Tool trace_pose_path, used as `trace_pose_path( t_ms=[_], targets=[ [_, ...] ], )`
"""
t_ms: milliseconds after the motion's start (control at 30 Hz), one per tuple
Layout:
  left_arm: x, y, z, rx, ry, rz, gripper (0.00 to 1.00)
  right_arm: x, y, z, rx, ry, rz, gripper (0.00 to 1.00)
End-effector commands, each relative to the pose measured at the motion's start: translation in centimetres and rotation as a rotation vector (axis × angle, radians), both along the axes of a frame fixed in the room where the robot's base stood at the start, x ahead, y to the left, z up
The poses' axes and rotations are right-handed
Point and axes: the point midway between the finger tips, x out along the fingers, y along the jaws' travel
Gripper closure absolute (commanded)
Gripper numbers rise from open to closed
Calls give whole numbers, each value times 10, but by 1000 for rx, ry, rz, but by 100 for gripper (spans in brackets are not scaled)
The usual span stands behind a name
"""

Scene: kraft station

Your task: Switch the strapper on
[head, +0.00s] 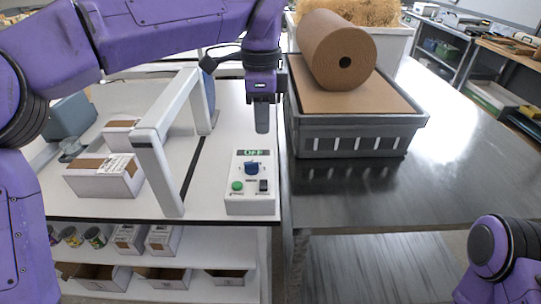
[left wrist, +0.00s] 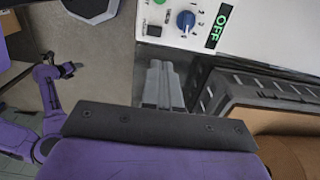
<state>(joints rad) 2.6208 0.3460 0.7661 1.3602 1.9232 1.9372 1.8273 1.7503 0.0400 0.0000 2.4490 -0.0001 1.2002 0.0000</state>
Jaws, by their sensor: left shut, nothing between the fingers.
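The strapper is a white table with a grey-white arch (head: 158,165) over a dark slot. Its control box (head: 250,205) sits at the table's front right corner, with a green "OFF" display (head: 253,153), a blue knob (head: 252,169), a green button (head: 237,186) and a black rocker switch (head: 263,185). In the left wrist view the blue knob (left wrist: 186,20) and the "OFF" display (left wrist: 220,24) show at the top. My left gripper (head: 262,130) is shut and empty, pointing down above and behind the box, apart from it. My right gripper is not clearly seen.
A grey crate (head: 355,135) with a brown paper roll (head: 335,50) stands just right of the left gripper on a steel table (head: 460,140). White boxes (head: 103,177) lie left of the arch. The steel table's front is clear.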

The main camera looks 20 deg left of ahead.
Motion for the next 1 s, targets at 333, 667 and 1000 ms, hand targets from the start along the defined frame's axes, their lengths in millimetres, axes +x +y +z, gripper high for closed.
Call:
trace_pose_path(
  t_ms=[333, 667, 1000],
  targets=[
    [0, 0, 0, 1, -1, -2, 100, -1, 0, 0, 0, 2, 0, 57],
    [-1, 0, -45, 2, 4, -5, 100, -1, 0, 7, 0, 1, 0, 57],
    [-2, 0, -114, 2, 5, -3, 100, 0, 0, 25, 0, 1, 0, 57]
  ],
)
